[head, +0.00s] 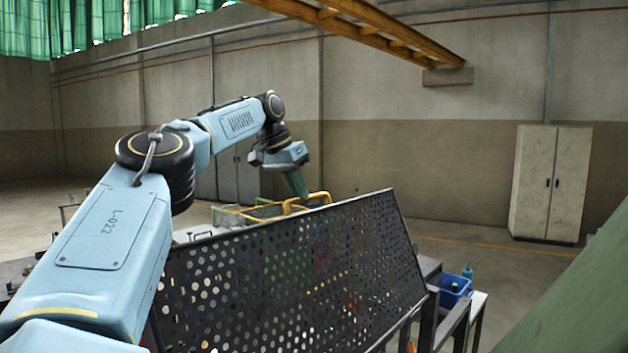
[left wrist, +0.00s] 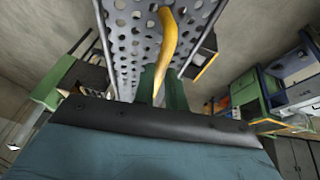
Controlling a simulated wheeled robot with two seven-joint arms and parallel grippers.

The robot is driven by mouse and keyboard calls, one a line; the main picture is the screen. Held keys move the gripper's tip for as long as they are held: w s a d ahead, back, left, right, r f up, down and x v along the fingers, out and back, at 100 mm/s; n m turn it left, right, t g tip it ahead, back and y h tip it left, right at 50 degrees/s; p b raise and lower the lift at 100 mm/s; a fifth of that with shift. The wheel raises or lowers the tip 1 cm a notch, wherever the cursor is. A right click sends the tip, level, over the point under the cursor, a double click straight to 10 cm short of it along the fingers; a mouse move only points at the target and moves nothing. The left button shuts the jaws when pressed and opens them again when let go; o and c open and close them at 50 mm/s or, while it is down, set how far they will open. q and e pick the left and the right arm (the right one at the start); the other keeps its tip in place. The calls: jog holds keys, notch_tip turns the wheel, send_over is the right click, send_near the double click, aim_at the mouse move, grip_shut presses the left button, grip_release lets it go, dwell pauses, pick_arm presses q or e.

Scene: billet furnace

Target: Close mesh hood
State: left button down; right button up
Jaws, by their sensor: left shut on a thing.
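The mesh hood (head: 300,275) is a dark perforated panel, tilted, in the middle of the head view. A yellow handle (head: 308,200) runs along its top edge. My left arm comes in from the left and reaches over behind the panel. My left gripper (head: 297,184) is shut on the yellow handle at the top edge. In the left wrist view the green fingers (left wrist: 162,88) are at the yellow handle (left wrist: 170,45), with the perforated hood (left wrist: 130,45) behind. The fingertips are partly hidden in the head view. My right gripper is not in view.
A blue bin (head: 453,288) with a green bottle (head: 467,270) stands on a small table right of the hood. A pale cabinet (head: 550,183) is against the back wall. A large green surface fills the lower right. Open floor lies between the hood and cabinet.

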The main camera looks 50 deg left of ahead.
pick_arm(q)
jog(key=shift+s+a+f, duration=0.15)
jog(key=shift+a+f, duration=0.45)
jog(key=shift+a, duration=0.25)
jog(key=c, duration=1.5)
grip_release()
jog(key=shift+o, duration=0.2)
jog(key=shift+r, duration=0.15)
jog(key=v, duration=0.7)
jog(key=shift+s+r, duration=0.2)
jog(key=shift+s, duration=0.1)
jog(key=shift+d, duration=0.2)
